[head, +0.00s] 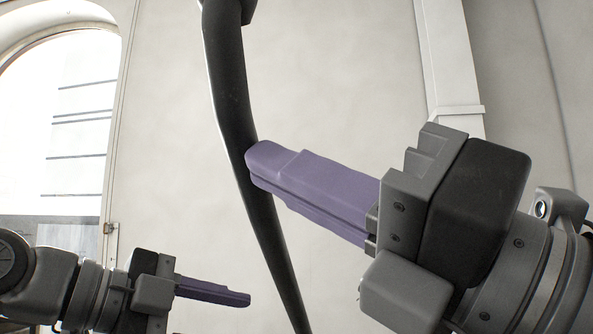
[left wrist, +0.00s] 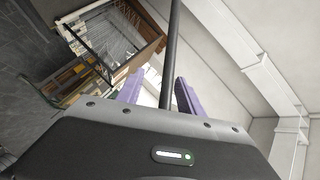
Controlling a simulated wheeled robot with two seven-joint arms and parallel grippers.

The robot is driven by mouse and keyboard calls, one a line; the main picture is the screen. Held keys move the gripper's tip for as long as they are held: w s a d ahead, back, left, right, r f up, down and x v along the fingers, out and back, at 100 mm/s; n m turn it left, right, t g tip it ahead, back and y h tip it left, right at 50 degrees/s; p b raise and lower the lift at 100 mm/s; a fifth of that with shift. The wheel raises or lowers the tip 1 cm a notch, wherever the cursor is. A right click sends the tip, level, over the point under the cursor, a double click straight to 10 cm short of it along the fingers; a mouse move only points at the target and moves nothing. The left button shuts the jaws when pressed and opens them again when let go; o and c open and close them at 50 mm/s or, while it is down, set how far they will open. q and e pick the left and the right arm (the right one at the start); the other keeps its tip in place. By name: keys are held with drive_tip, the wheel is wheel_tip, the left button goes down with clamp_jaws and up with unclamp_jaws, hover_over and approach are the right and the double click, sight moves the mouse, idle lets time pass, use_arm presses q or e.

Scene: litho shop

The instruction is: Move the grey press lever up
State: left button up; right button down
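The dark grey press lever (head: 232,90) is a long, slightly curved bar running from the top of the head view down to the bottom. My right gripper (head: 262,165) has its purple fingertips at the lever's middle, covering part of it. The fingers are seen from the side, so their gap and any contact with the lever are hidden. My left gripper (head: 246,299) is lower, its tips just left of the lever in the picture. In the left wrist view its fingers (left wrist: 156,92) stand apart, with the lever (left wrist: 171,60) showing between them; no contact is visible.
A pale wall with a white pillar (head: 448,60) stands behind. A bright arched window (head: 70,130) is at the left. The left wrist view shows a wooden rack (left wrist: 112,35) standing on a dark floor (left wrist: 28,60).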

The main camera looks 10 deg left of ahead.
drive_tip(key=shift+s+a+f, duration=0.1)
drive_tip(key=shift+s+a, duration=0.15)
